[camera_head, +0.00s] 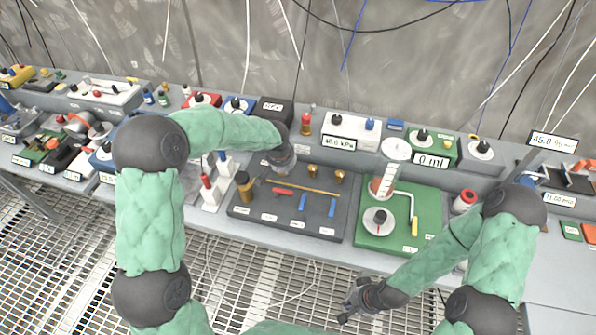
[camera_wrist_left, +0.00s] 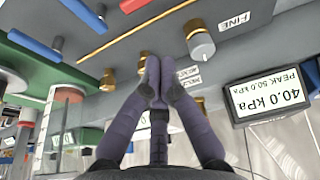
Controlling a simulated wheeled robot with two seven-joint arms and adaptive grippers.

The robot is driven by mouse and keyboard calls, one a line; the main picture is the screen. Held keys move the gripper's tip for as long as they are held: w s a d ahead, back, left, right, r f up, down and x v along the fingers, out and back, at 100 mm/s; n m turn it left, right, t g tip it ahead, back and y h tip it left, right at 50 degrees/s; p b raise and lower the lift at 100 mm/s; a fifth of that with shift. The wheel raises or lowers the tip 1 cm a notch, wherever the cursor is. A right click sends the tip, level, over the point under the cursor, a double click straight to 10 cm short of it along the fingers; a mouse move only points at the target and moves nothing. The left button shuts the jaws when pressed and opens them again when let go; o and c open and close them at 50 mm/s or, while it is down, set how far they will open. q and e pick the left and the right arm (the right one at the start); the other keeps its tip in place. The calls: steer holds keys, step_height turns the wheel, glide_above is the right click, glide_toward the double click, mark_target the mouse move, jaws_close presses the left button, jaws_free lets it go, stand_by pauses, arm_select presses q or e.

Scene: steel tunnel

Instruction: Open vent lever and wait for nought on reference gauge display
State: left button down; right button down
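A dark panel (camera_head: 240,212) carries a red lever (camera_head: 283,192), two blue levers (camera_head: 303,202), a long brass rod and brass fittings. Their labels are too small to read, so I cannot tell which is the vent lever. My right gripper (camera_head: 345,306) is open and empty, low over the grating.
A green board (camera_head: 372,236) with a white round base and a syringe-like column stands right of the panel. A display reading 0 ml (camera_head: 431,161) is behind it. Other instruments crowd the bench to the left and right.

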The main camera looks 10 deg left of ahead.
arm_select(q)
steer(key=shift+w+a+r, duration=0.1)
steer(key=shift+w+r, duration=0.5)
steer(key=shift+r, duration=0.2)
steer(key=shift+f, duration=0.1)
steer(key=b+x, duration=0.1)
steer(key=x, duration=0.9)
steer(key=shift+a+b, duration=0.1)
steer(key=shift+b, duration=0.3)
steer(key=shift+s+b, duration=0.35)
steer(key=shift+s, duration=1.6)
steer(key=shift+s+m+p, duration=0.1)
steer(key=shift+m+p, duration=0.4)
steer(key=shift+p, duration=0.1)
